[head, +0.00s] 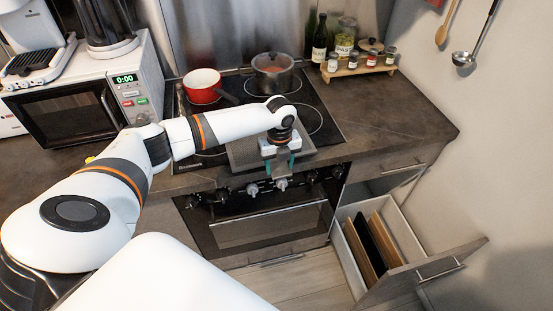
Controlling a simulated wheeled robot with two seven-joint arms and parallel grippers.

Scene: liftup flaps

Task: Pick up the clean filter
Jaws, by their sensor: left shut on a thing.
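A flat grey rectangular panel, which looks like the filter (241,154), shows at the front edge of the cooktop, partly hidden by my left wrist. My left gripper (280,169) points down at the front of the cooktop, above the oven knobs. It is shut on the panel, though the contact itself is small and partly covered. I cannot tell whether the panel touches the cooktop, or see how clean it is. My right gripper is not in view.
A red pot (202,88) and a lidded grey pot (272,75) stand on the cooktop behind my arm. A microwave (130,95) is at left, a spice rack (358,67) at back right. An open drawer (405,238) with boards juts out at lower right.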

